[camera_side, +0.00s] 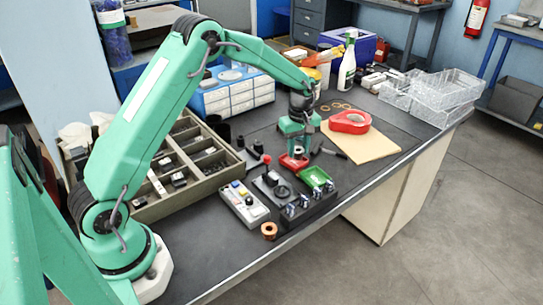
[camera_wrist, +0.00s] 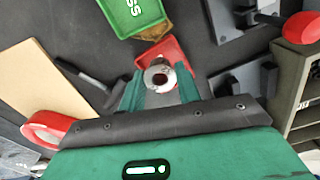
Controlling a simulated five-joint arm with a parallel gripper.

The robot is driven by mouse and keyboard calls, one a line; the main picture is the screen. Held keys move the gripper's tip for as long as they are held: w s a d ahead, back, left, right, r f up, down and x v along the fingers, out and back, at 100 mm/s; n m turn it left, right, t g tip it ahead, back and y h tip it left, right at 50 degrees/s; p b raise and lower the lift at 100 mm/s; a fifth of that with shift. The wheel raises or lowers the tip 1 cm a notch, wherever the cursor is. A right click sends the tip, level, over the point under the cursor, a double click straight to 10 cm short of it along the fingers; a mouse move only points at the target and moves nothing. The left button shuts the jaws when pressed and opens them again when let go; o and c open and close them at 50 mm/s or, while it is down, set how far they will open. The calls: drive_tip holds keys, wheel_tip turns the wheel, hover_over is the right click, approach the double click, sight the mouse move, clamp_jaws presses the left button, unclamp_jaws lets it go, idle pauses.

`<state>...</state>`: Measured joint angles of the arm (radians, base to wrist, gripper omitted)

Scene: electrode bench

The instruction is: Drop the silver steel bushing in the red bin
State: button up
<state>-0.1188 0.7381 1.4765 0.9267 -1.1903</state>
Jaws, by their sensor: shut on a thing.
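My gripper (camera_wrist: 160,88) is shut on the silver steel bushing (camera_wrist: 159,77), a short ring with a dark hole, held between the two green fingers. In the wrist view the red bin (camera_wrist: 178,52) lies behind and below the bushing, which covers part of it. In the side view my gripper (camera_side: 298,147) points down just above the red bin (camera_side: 287,162), and the bushing is too small to make out clearly. The wrist view does not clearly show the height between bushing and bin floor.
A green bin (camera_side: 315,176) stands close beside the red one, also in the wrist view (camera_wrist: 130,14). A red tape roll (camera_side: 349,122) sits on a tan board (camera_side: 372,143). A grey control box (camera_side: 244,206), a copper-coloured ring (camera_side: 269,230) and a compartment tray (camera_side: 187,167) are nearby.

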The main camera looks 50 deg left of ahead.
drive_tip(key=shift+f, duration=0.9)
idle(0.6)
drive_tip(key=o, duration=1.1)
drive_tip(key=shift+r, duration=0.1)
drive_tip(key=shift+r, duration=3.85)
wheel_tip(320, 180, up, 5)
drive_tip(key=shift+f, duration=0.1)
